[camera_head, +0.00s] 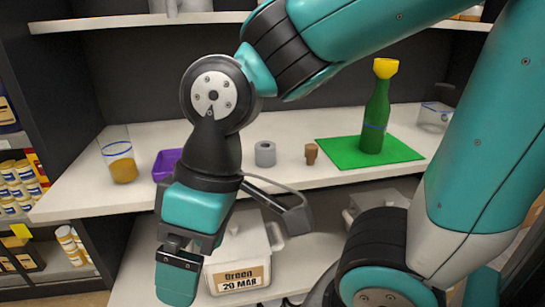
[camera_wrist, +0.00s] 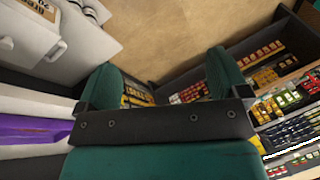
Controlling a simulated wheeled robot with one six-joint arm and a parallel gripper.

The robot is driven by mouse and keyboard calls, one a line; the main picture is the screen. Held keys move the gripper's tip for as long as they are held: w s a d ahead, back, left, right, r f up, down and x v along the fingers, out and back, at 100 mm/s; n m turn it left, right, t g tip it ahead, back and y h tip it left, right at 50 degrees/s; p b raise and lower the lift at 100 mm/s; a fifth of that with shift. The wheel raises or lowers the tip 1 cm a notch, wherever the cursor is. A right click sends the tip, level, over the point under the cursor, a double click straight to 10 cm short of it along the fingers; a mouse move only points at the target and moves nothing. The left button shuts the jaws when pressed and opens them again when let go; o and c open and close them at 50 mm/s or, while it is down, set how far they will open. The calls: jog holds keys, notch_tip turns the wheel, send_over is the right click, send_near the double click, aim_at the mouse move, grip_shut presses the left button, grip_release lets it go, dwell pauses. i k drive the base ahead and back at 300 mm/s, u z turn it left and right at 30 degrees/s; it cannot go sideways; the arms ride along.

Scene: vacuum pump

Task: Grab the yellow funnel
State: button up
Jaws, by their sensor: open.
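The yellow funnel (camera_head: 386,68) sits in the mouth of a green bottle (camera_head: 375,118). The bottle stands upright on a green mat (camera_head: 404,152) at the right of the white shelf in the head view. My gripper (camera_head: 178,285) hangs at the left, in front of the shelf's front edge, well apart from the funnel. In the wrist view my gripper (camera_wrist: 165,88) is open, with its two fingers apart and nothing between them. The funnel is not in the wrist view.
On the shelf (camera_head: 120,200) stand a beaker with amber liquid (camera_head: 123,168), a purple tray (camera_head: 165,163), a grey cylinder (camera_head: 265,153), a brown cork (camera_head: 311,153) and a clear box (camera_head: 434,116). A white labelled bin (camera_head: 240,245) is below. Another shelf (camera_head: 130,21) runs above.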

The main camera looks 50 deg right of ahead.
aim_at(384, 68)
jog(key=z, duration=1.85)
jog(key=i, duration=0.15)
jog(key=z, duration=0.3)
jog(key=k, duration=0.5)
jog(key=u, duration=0.45)
jog(key=i, duration=0.4)
jog(key=z, duration=0.1)
